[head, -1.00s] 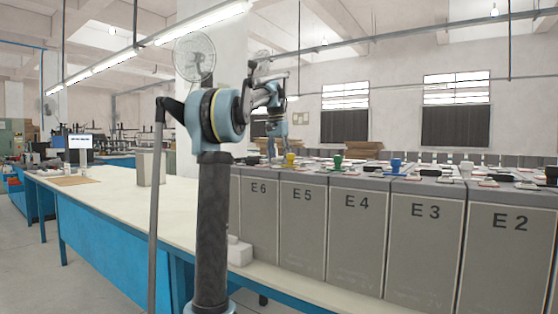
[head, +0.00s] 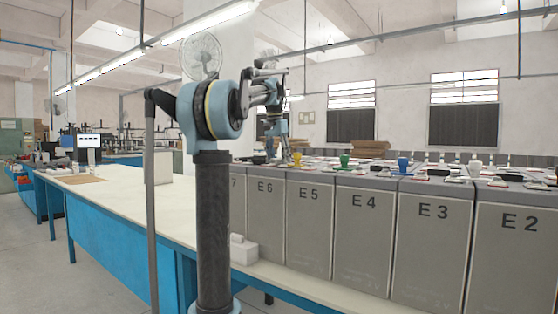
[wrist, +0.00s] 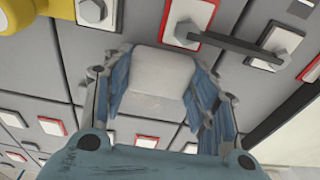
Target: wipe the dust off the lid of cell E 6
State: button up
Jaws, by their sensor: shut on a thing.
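Cell E 6 (head: 265,215) is a grey case in the row, labelled on its front, left of cell E 5 (head: 308,230). My gripper (head: 284,158) is low over the lids at the E 6 and E 5 end of the row. In the wrist view my gripper (wrist: 160,95) is shut on a pale, whitish pad (wrist: 162,72), held between its blue fingers above a grey lid. I cannot tell whether the pad touches the lid. Dust on the lid cannot be made out.
A yellow cap (head: 297,161) stands close to my gripper and shows at the wrist view's upper left (wrist: 22,16). A grey link bar (wrist: 235,42) joins bolted terminals nearby. A green cap (head: 344,160) and blue cap (head: 403,164) stand further right. A white box (head: 243,250) sits on the bench.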

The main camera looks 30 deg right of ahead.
jog(key=shift+s+a, duration=0.2)
jog(key=shift+a, duration=0.35)
notch_tip(320, 180, up, 2)
jog(key=shift+a+r, duration=0.1)
jog(key=shift+a, duration=0.05)
jog(key=shift+r, duration=1.95)
jog(key=shift+r, duration=1.5)
